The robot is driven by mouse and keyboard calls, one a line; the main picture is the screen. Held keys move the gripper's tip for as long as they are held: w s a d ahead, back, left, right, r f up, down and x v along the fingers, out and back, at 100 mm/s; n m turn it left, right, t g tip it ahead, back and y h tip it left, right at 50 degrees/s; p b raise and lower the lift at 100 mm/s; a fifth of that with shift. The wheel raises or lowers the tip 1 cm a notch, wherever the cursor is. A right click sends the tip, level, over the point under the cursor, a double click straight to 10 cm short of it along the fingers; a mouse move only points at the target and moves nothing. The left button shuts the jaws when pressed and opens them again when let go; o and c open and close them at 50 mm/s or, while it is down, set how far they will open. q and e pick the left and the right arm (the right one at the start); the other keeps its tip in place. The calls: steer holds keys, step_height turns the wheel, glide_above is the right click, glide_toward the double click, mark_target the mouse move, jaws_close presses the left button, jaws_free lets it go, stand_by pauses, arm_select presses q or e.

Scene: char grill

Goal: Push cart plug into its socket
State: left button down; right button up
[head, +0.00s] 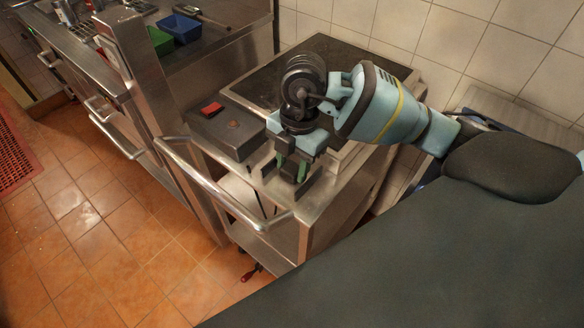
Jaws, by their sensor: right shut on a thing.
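My right gripper (292,168) reaches in from the right over the near end of a steel cart (345,208), its green-edged fingers pointing down. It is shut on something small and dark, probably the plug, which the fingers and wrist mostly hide. A thin dark cord seems to hang just left of the fingers. A dark grey box (226,133) with a red switch (211,108) and a small orange-brown spot sits on the cart top, left of the gripper. I cannot make out the socket. My left gripper is not in view.
A dark flat plate (262,82) covers the cart top behind the box. A tubular handle (215,192) sticks out at the front. A steel counter (215,58) with blue (180,28) and green bins stands at the back left. The tiled floor (110,235) is open at left.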

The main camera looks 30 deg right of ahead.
mark_target(290, 171)
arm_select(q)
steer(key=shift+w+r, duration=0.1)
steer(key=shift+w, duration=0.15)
arm_select(e)
steer(key=shift+r, duration=0.2)
steer(key=shift+r, duration=0.65)
steer(key=shift+s+a+r, duration=0.1)
steer(key=shift+s+r, duration=0.1)
steer(key=shift+r, duration=0.85)
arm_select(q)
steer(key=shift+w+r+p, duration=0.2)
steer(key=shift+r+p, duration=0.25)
arm_select(e)
steer(key=s+a, duration=0.2)
steer(key=s, duration=0.5)
steer(key=s+a+r, duration=0.1)
steer(key=s+a, duration=0.2)
steer(key=s, duration=0.4)
steer(key=shift+s, duration=0.3)
steer(key=shift+a+r, duration=0.1)
